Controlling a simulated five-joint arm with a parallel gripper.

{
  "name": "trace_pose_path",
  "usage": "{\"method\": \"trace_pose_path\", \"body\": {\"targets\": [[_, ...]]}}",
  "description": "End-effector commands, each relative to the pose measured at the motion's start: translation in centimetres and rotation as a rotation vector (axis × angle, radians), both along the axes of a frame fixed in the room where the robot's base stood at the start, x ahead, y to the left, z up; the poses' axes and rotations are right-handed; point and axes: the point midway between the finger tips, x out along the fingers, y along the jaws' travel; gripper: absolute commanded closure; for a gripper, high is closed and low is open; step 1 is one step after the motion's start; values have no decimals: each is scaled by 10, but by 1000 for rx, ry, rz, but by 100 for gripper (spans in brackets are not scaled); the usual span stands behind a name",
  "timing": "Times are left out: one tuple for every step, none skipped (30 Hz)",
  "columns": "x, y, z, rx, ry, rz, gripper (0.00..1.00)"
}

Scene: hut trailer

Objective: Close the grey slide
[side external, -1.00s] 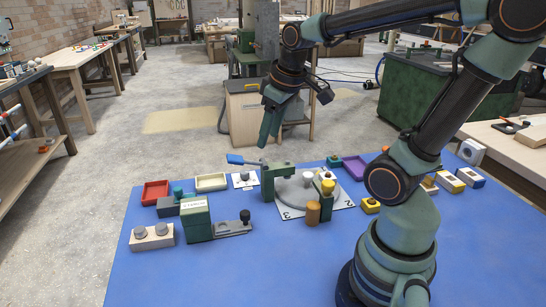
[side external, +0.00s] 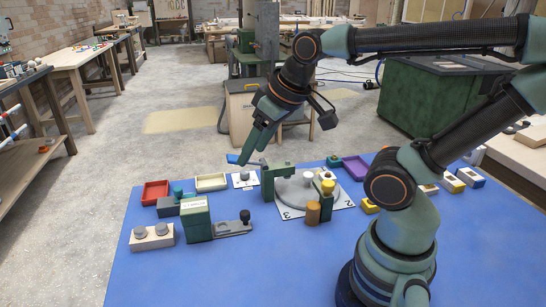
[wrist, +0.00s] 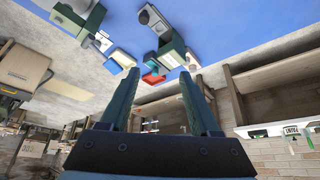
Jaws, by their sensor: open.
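The grey slide (side external: 232,229) is a flat grey bar with a dark upright knob (side external: 245,216). It sticks out to the right from the foot of a green box with a white label (side external: 197,219) on the blue table. The box stands near the front left of the table. My gripper (side external: 245,161) is above and behind the slide, apart from it, its fingers pointing down and left. In the wrist view my gripper (wrist: 159,73) is open, with nothing between its fingers.
A block with two round knobs (side external: 152,236) stands left of the box. Red (side external: 155,191) and cream trays (side external: 211,182) lie behind. The front table (side external: 200,280) is clear.

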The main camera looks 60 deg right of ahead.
Motion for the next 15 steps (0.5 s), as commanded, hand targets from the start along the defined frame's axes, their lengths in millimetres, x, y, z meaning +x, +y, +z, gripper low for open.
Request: {"method": "trace_pose_path", "body": {"targets": [[1, -1, 0, 1, 5, -5, 37], [2, -1, -1, 3, 11, -10, 37], [4, -2, -2, 7, 24, -19, 37], [5, -3, -3, 10, 36, -29, 37], [8, -4, -5, 14, 51, -41, 37], [11, -6, -8, 21, 74, -61, 37], [14, -7, -10, 27, 94, -78, 37], [18, -9, -13, 33, 116, -97, 37], [22, -12, -17, 41, 147, -125, 37], [26, -14, -21, 47, 169, -146, 37], [30, -16, -25, 53, 192, -165, 37], [35, -18, -30, 61, 220, -194, 37], [38, -21, -34, 66, 242, -215, 37], [42, -23, -39, 72, 264, -237, 37], [46, -26, -45, 79, 292, -266, 37]]}}
